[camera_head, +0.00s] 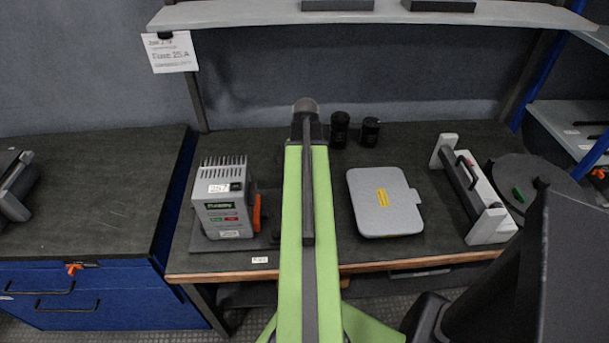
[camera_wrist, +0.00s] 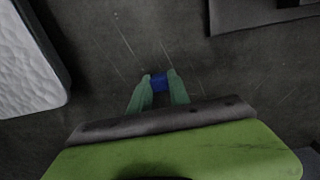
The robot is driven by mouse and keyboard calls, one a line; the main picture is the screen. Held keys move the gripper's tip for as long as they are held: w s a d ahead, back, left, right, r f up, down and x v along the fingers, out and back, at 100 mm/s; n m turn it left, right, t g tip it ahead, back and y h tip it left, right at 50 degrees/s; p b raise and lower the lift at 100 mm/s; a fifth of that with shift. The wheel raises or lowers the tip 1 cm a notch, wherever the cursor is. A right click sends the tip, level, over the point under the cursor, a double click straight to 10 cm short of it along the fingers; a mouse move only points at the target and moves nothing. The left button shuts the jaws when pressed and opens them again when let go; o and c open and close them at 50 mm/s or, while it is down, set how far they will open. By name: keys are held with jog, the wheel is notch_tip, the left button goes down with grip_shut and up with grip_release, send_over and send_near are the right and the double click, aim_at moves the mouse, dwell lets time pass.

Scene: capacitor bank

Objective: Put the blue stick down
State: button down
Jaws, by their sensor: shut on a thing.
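The blue stick (camera_wrist: 160,82) shows in the wrist view as a short blue piece between the green fingertips of my gripper (camera_wrist: 159,86). My gripper is shut on it, over a dark grey scratched surface. I cannot tell how far the stick is above that surface, and its full length does not show. In the head view my green arm reaches over the workbench (camera_head: 335,172), and the gripper and stick are hidden behind it.
A grey device with a green label (camera_head: 222,200) stands left of my arm. A grey flat case (camera_head: 385,202) lies to the right. Two black cylinders (camera_head: 340,130) (camera_head: 370,132) stand at the back. A shelf (camera_head: 400,14) hangs above.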

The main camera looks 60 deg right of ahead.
jog(key=shift+w+f+b, duration=0.1)
jog(key=shift+f+b, duration=0.5)
jog(key=shift+b, duration=0.05)
jog(key=c, duration=1.2)
grip_release()
jog(key=shift+r, duration=0.1)
jog(key=shift+c, duration=0.2)
notch_tip(320, 180, up, 13)
jog(key=p, duration=1.3)
jog(key=shift+r, duration=0.1)
